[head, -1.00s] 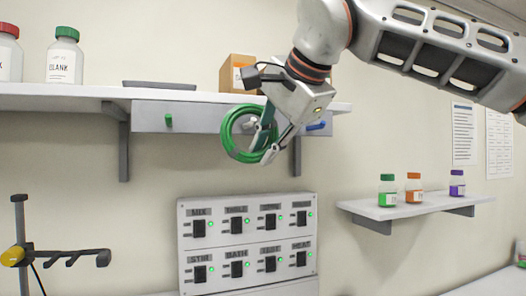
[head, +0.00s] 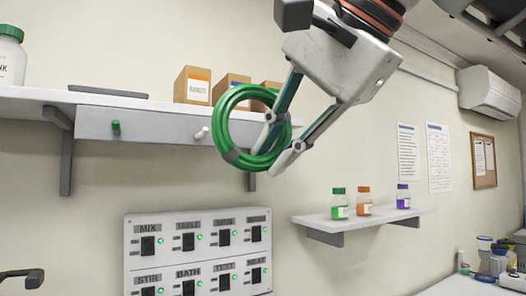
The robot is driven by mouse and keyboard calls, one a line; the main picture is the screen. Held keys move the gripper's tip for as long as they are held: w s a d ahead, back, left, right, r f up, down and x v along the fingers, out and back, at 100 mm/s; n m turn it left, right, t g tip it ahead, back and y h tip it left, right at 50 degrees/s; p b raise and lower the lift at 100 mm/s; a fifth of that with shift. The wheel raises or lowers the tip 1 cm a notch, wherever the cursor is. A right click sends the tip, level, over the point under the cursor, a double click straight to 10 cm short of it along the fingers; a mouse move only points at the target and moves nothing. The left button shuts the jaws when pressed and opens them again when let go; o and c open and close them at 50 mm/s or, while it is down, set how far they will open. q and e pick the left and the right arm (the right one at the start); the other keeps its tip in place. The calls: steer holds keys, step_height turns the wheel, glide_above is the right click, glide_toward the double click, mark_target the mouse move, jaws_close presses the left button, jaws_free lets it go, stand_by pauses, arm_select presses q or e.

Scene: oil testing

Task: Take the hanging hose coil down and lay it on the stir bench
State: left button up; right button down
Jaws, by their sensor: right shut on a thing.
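The hose coil (head: 220,127) is a green ring with a grey band, held upright in front of the upper shelf's rail. My right gripper (head: 273,153) is shut on the coil's lower right side, with its fingers across the hose. The white peg (head: 200,133) on the rail shows bare just left of the coil. The coil appears clear of this peg, though its distance from the wall is hard to judge. The stir bench cannot be made out in this view.
The upper shelf (head: 40,98) holds small boxes (head: 193,86), a dark tray (head: 108,92) and a bottle (head: 10,55). A green peg (head: 115,128) sticks out at left. Below are a switch panel (head: 205,243) and a small shelf (head: 360,222) with three bottles.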

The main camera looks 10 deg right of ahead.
steer(key=shift+s+r+p, duration=0.1)
steer(key=shift+r+p, duration=0.7)
steer(key=shift+p, duration=0.15)
steer(key=shift+s+d, duration=0.1)
steer(key=shift+s+d, duration=0.2)
steer(key=shift+s, duration=0.3)
steer(key=shift+s+d, duration=0.15)
steer(key=shift+s, duration=0.35)
steer(key=shift+s+d+p, duration=0.15)
steer(key=shift+s+d, duration=0.1)
steer(key=shift+s, duration=0.5)
steer(key=shift+s+d+p, duration=0.1)
steer(key=shift+s+d, duration=0.1)
steer(key=shift+s, duration=0.5)
steer(key=shift+s+d+p, duration=0.15)
steer(key=shift+s+d, duration=0.1)
steer(key=shift+s, duration=0.5)
